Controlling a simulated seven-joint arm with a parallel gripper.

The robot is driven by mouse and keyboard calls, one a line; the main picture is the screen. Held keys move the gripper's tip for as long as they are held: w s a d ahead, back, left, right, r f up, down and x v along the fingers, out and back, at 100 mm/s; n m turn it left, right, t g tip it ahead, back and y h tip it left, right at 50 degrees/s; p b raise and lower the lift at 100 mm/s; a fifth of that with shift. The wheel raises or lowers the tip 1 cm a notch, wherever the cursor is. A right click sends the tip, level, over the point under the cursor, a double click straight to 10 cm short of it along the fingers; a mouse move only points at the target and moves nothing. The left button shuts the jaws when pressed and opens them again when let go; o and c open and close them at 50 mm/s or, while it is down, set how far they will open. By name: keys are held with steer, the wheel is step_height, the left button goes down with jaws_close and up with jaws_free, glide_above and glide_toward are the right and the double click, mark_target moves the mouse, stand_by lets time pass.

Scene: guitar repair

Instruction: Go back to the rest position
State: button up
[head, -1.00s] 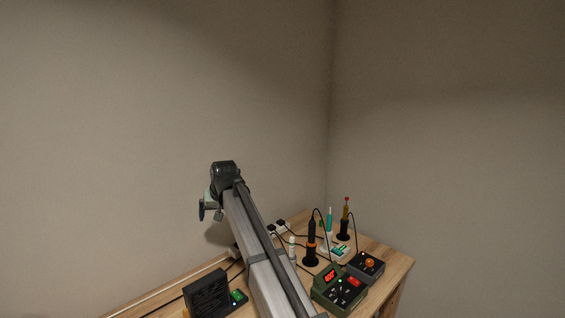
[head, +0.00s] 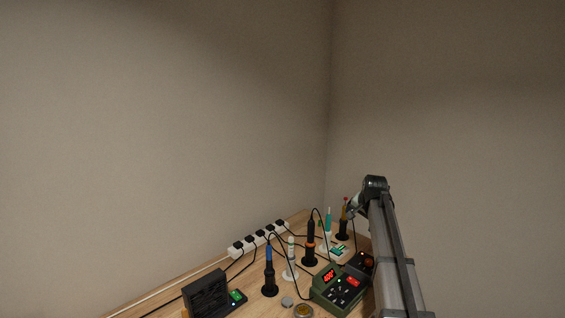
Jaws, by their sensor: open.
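My gripper (head: 353,208) shows small at the far end of my arm, right of the middle in the head view. It is open, with nothing seen in it. It is beside or in front of the stand with the yellow-brown handled tool (head: 344,228) in the back corner; I cannot tell how close they are. The wrist hides part of the gripper. My arm runs from there down to the bottom edge, over the right side of the bench.
Bare walls stand behind; the space above the bench's left is free.

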steer(key=s+d+f+m+g+y, duration=0.1)
steer(key=s+d+f+m, duration=0.5)
steer(key=s+d+f, duration=0.45)
steer(key=s+d+f+m+g+y, duration=0.1)
steer(key=s+d+f+m, duration=0.55)
steer(key=f, duration=0.65)
steer(key=s+a+f+n+g, duration=0.5)
steer(key=s+a+f+n, duration=0.4)
steer(key=s+a+f, duration=1.15)
steer(key=s+a+f+n+g, duration=0.1)
steer(key=s+a+f+n, duration=0.1)
steer(key=s, duration=0.7)
steer(key=s+a+f+n+g+h, duration=0.1)
steer(key=s+a+f+n+g, duration=0.1)
steer(key=s, duration=0.8)
steer(key=s+a+f+n+g+h, duration=0.1)
steer(key=s+a+f+n+g, duration=0.1)
steer(key=s+f+n, duration=0.4)
steer(key=s+a+n, duration=0.1)
steer(key=s, duration=0.2)
steer(key=shift+s+a, duration=0.3)
steer(key=shift+a, duration=0.1)
steer(key=shift+f, duration=0.1)
